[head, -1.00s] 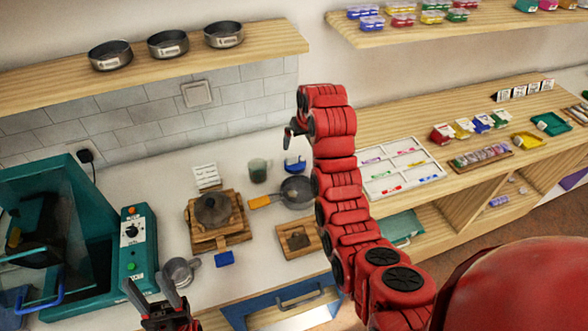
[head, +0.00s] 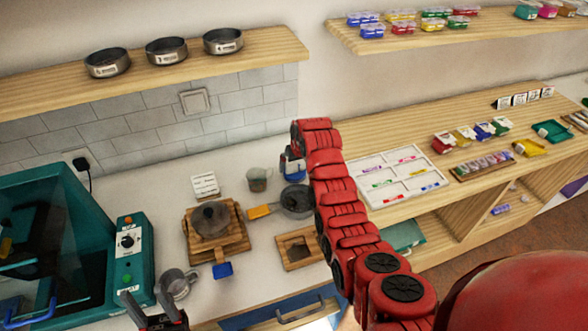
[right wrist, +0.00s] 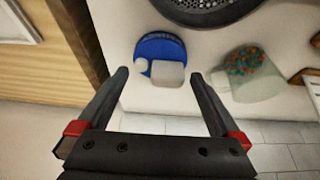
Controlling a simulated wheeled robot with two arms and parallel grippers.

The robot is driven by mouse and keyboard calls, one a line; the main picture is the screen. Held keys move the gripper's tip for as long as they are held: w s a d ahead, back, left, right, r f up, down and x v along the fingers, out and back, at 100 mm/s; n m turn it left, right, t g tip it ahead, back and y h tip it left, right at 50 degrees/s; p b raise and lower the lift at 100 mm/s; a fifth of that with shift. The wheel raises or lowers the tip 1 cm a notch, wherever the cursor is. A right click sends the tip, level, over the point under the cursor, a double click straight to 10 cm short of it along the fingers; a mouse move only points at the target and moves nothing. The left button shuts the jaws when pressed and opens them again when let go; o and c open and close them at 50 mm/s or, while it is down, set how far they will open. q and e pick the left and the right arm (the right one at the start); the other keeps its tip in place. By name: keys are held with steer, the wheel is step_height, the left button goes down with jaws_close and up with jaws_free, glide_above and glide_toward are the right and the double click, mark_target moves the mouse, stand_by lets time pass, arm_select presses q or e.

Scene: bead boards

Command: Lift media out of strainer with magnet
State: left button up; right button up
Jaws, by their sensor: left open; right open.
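The strainer (head: 296,201), a dark round pan with an orange handle, rests on the counter; part of its dark mesh (right wrist: 205,8) shows at the top of the right wrist view. A blue round object with white parts (right wrist: 160,54), possibly the magnet, lies ahead of my open, empty right gripper (right wrist: 158,72), between its fingertips in the picture but not gripped. In the head view my right arm largely hides that gripper. My left gripper (head: 153,303) is open and empty at the bottom left. I cannot make out media in the strainer.
A clear beaker (head: 258,179) stands left of the strainer; coloured bits show in it in the right wrist view (right wrist: 250,78). A wooden stand with a dark pot (head: 212,218), a metal jug (head: 177,284) and a wooden board (head: 299,249) are nearby. A teal machine (head: 133,262) fills the left.

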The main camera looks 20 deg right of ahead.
mark_target(295, 170)
steer(key=shift+p+x, duration=0.4)
steer(key=shift+x, duration=1.05)
steer(key=c, duration=1.2)
steer(key=shift+c, duration=0.2)
